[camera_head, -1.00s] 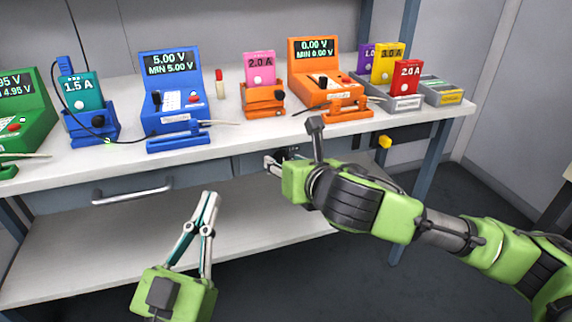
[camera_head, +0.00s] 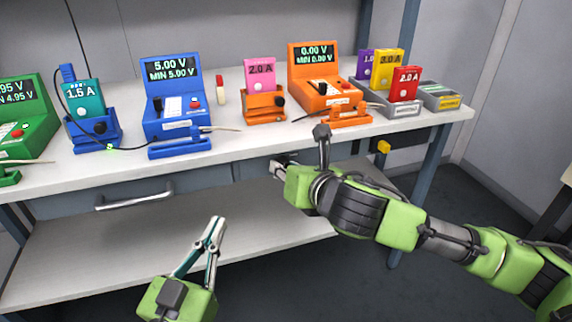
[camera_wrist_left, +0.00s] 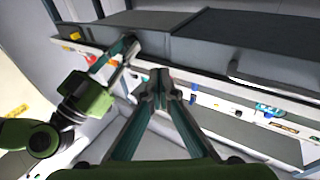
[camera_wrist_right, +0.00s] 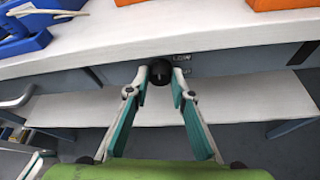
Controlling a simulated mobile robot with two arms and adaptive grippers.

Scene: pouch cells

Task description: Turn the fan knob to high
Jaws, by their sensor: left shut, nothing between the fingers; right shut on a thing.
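The round black fan knob (camera_wrist_right: 160,72) is on the grey front panel under the bench top, in the middle of the right wrist view. A small light label is just right of it, too small to read surely. My right gripper (camera_wrist_right: 161,76) is shut on the knob, one fingertip on each side. In the head view my right gripper (camera_head: 278,166) is at the bench's front edge, and the knob is largely hidden there. My left gripper (camera_head: 217,222) is shut and empty, low in front of the bench. Its closed tips also show in the left wrist view (camera_wrist_left: 158,82).
The white bench top (camera_head: 225,140) holds a green, a blue (camera_head: 176,105) and an orange power supply (camera_head: 318,75), with holders and coloured cells between them. A drawer handle (camera_head: 135,197) and a yellow part (camera_head: 383,146) sit on the front. A lower shelf (camera_head: 110,240) is below.

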